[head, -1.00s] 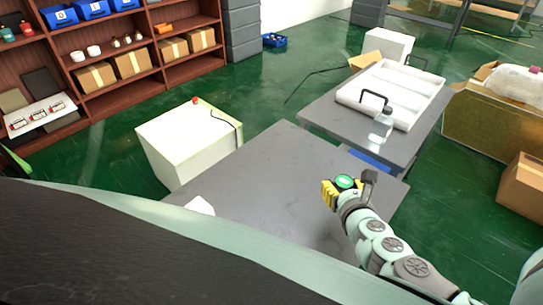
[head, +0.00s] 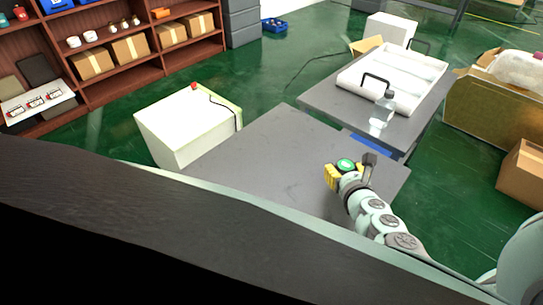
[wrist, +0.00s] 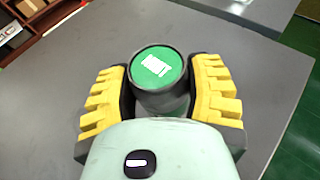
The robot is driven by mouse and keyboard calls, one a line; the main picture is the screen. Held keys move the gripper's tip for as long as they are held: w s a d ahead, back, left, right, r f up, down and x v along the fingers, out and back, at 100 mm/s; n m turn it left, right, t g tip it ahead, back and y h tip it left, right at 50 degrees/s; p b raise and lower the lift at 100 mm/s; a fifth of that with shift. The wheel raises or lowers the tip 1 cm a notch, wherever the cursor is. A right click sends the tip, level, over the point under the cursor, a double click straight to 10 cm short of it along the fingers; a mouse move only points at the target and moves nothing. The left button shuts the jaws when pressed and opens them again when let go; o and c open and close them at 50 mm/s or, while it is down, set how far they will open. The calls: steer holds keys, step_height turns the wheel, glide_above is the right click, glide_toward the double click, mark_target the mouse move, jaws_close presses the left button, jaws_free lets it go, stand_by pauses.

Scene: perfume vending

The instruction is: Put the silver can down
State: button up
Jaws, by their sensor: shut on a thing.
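The can (wrist: 161,72) sits between the yellow finger pads of my gripper (wrist: 162,100) in the wrist view, and the gripper is shut on it. Its top is green with a white mark and a dark rim; its side looks dark grey and is mostly hidden. In the head view the green top of the can (head: 346,165) shows at my gripper (head: 340,175), over the near grey table (head: 262,150). I cannot tell whether the can's base touches the table.
The near table is largely bare. Behind it, another grey table (head: 330,105) holds a white tray (head: 420,72) and a clear bottle (head: 382,112). A white box (head: 185,125) stands left of the near table. Cardboard boxes (head: 522,172) are at right, shelves (head: 140,72) at back left.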

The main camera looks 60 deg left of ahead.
steer(key=shift+f, duration=0.1)
steer(key=shift+f+b, duration=0.15)
steer(key=shift+b, duration=0.15)
steer(key=o, duration=1.3)
steer(key=shift+c, duration=0.2)
steer(key=shift+r+p, duration=0.3)
steer(key=v, duration=1.2)
steer(key=shift+b, duration=0.45)
steer(key=shift+f, duration=0.1)
